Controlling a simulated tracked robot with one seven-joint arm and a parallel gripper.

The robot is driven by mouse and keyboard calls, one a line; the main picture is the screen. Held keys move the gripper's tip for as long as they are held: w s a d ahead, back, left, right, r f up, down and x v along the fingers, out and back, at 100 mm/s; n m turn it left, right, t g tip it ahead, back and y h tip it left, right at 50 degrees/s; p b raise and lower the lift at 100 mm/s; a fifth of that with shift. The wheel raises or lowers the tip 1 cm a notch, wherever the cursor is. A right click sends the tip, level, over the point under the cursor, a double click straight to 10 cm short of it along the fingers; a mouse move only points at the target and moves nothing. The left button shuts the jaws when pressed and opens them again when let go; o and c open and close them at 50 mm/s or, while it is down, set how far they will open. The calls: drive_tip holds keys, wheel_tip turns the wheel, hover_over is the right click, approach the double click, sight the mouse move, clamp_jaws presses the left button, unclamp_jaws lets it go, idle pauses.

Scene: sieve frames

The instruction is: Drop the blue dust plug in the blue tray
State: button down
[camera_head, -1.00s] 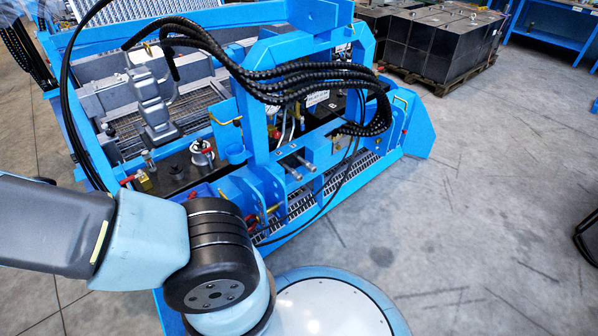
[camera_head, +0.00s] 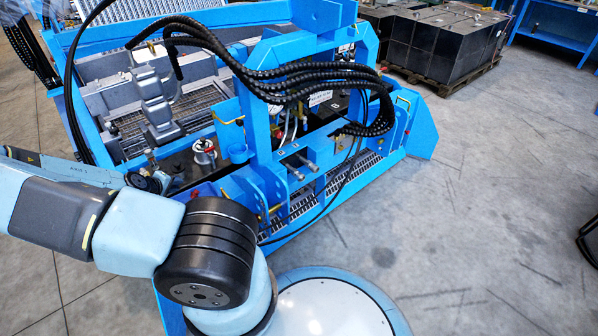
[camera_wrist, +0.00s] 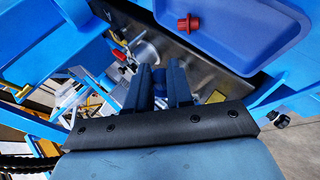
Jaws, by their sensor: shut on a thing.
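My gripper (camera_wrist: 159,70) points away from the camera in the wrist view, its two dark fingers close together. It is shut on a small blue thing, seemingly the blue dust plug (camera_wrist: 160,86), mostly hidden between the fingers. The blue tray (camera_wrist: 245,42) is at the upper right of the wrist view, ahead and right of the fingers. A red plug (camera_wrist: 188,23) lies in the tray near its left side. The gripper is apart from the tray in the picture. In the head view I cannot make out the plug or tray.
A blue machine frame (camera_head: 270,150) with black hoses (camera_head: 300,80) fills the middle of the head view. A silver round fitting (camera_wrist: 146,53) and a metal plate lie beyond the fingers.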

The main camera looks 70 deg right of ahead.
drive_tip(key=shift+m+g, duration=0.5)
drive_tip(key=shift+m, duration=0.2)
drive_tip(key=shift+s+d+f, duration=0.2)
drive_tip(key=shift+s+f, duration=0.25)
drive_tip(key=shift+f, duration=0.7)
drive_tip(key=shift+s+d+f, duration=0.25)
drive_tip(key=shift+s+f, duration=0.15)
drive_tip(key=shift+f, duration=0.8)
drive_tip(key=shift+s+d+f, duration=0.2)
drive_tip(key=shift+s+f, duration=0.25)
drive_tip(key=shift+f, duration=0.7)
drive_tip(key=c, duration=0.9)
unclamp_jaws()
drive_tip(key=v, duration=1.3)
drive_tip(key=shift+a+r, duration=0.2)
drive_tip(key=shift+a, duration=0.1)
drive_tip(key=shift+a, duration=0.1)
